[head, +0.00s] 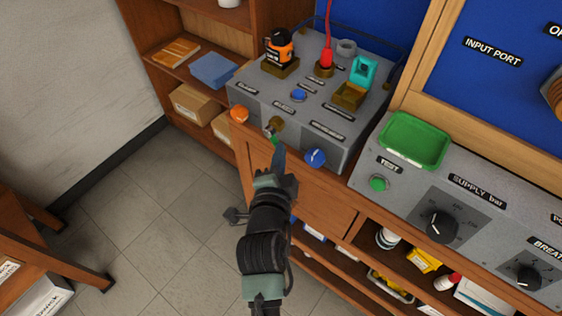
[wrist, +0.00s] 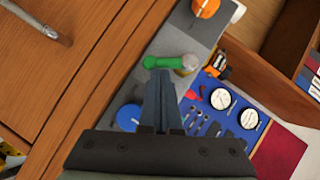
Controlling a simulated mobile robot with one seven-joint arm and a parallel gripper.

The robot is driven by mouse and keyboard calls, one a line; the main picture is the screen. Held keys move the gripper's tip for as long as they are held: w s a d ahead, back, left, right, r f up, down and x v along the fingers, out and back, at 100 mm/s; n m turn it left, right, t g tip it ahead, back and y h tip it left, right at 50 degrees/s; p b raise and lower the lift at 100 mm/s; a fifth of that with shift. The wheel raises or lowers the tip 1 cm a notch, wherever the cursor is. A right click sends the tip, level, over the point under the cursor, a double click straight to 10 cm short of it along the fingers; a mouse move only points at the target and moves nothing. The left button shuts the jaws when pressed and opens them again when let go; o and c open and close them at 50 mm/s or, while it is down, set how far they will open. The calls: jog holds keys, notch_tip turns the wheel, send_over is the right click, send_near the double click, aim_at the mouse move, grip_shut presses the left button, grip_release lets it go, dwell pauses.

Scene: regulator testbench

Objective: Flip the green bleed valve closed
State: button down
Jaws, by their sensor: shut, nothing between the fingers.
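The green bleed valve (head: 274,138) sits on the front face of the grey testbench box (head: 262,105), between an orange knob and a blue knob. In the head view its green handle is small and partly hidden near my fingertips. In the wrist view the green handle (wrist: 165,62) runs left from a brass-coloured fitting (wrist: 188,65). My gripper (head: 279,149) is shut and empty, pointing at the box front. In the wrist view its fingertips (wrist: 157,74) are right beside the green handle; I cannot tell whether they touch it.
The orange knob (head: 239,115) is left of the valve and the blue knob (head: 316,158) is right of it. The box top carries a regulator (head: 280,47), a red-hosed fitting (head: 326,59) and a teal part (head: 363,70). A green tray (head: 415,139) lies to the right.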

jog(key=m+t+b, duration=0.1)
jog(key=b, duration=0.2)
jog(key=f+m+b, duration=0.1)
jog(key=b, duration=0.3)
jog(key=a+f+m+t+y+b, duration=0.1)
jog(key=b, duration=0.2)
jog(key=shift+w+f+m+t+b, duration=0.2)
jog(key=shift+w+m+t+b, duration=0.1)
jog(key=shift+w, duration=0.1)
jog(key=shift+w+a, duration=0.1)
